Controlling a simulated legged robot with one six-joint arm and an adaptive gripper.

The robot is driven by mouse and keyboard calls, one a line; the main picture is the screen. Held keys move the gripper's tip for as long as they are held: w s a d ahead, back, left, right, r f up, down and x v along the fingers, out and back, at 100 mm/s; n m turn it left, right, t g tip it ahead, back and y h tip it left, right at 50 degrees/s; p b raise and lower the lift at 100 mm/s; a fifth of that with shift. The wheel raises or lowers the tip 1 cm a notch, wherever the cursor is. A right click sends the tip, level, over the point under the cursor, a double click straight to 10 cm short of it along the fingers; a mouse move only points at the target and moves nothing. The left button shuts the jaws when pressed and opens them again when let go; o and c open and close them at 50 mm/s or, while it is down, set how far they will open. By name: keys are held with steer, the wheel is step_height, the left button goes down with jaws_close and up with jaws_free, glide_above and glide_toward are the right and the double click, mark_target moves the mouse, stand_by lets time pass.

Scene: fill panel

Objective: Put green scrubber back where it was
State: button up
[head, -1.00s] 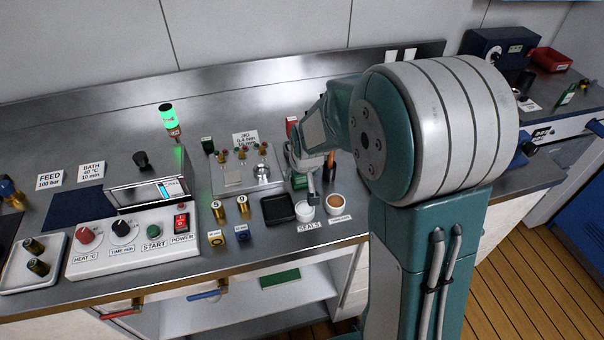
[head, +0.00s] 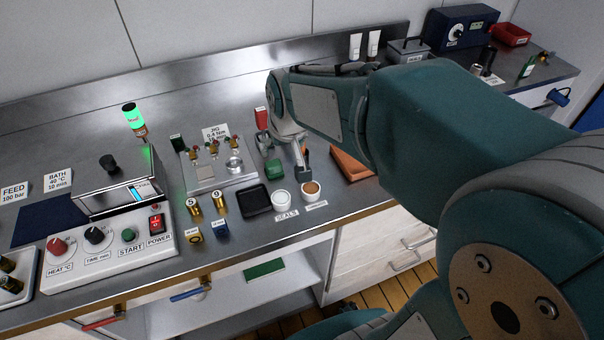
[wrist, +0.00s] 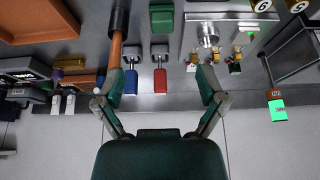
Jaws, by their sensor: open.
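A small green block (head: 274,170), which looks like the scrubber, sits on the steel bench just right of the jig plate (head: 215,172). It also shows in the wrist view (wrist: 161,18), at the top, beyond my fingertips. My gripper (head: 283,150) is over the bench behind the block, partly hidden by its own links. In the wrist view my gripper (wrist: 160,95) has its two fingers wide apart with nothing held between them. A flat green pad (head: 265,268) lies on the shelf below the bench.
A wooden-handled tool (wrist: 116,60) is close to one finger, with blue (wrist: 132,78) and red (wrist: 160,78) handled tools beside it. A black tray (head: 257,200) and two small cups (head: 281,200) stand in front of the block. An orange tray (head: 352,165) is to the right.

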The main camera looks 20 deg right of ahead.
steer(key=s+r, duration=0.2)
steer(key=s, duration=0.6)
steer(key=s+r, duration=0.2)
steer(key=s, duration=0.7)
steer(key=shift+t, duration=0.4)
